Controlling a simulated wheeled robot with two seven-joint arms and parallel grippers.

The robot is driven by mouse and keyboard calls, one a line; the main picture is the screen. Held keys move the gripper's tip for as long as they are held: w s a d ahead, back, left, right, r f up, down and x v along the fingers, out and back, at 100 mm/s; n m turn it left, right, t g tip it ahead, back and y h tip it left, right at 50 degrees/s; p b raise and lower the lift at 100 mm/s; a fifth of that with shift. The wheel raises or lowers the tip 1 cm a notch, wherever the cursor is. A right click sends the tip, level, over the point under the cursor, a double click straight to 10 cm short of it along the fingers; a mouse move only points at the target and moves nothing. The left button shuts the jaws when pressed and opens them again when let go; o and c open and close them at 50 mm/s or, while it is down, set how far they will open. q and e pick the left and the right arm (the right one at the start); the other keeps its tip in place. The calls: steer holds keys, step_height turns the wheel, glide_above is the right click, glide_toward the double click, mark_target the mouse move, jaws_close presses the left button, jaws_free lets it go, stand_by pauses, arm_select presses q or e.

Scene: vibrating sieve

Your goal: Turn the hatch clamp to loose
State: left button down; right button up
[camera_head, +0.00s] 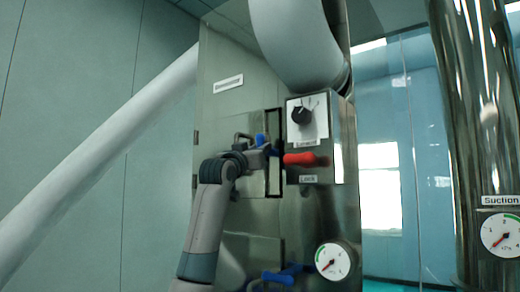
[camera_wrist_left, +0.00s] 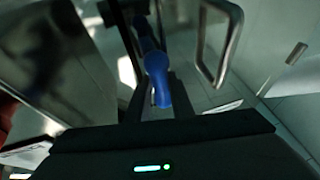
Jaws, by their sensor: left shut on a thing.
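The hatch clamp has a blue handle (camera_head: 260,140) and sits at the right edge of the steel hatch. In the left wrist view the blue handle (camera_wrist_left: 157,68) lies between my two dark fingers. My left gripper (camera_head: 268,149) comes in from the left and is shut on this handle; its fingers hide part of the clamp. The left gripper (camera_wrist_left: 158,103) also shows in its own wrist view. A second blue clamp (camera_head: 283,274) sits lower on the cabinet. My right gripper is not in view.
A metal hatch handle (camera_head: 242,137) stands just left of the clamp, close to my gripper. A red lock lever (camera_head: 300,159) and a black knob (camera_head: 301,115) are to the right. A gauge (camera_head: 332,261) is below.

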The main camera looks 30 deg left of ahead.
arm_select(q)
steer(key=shift+s+a+r, duration=0.15)
steer(key=shift+r, duration=0.15)
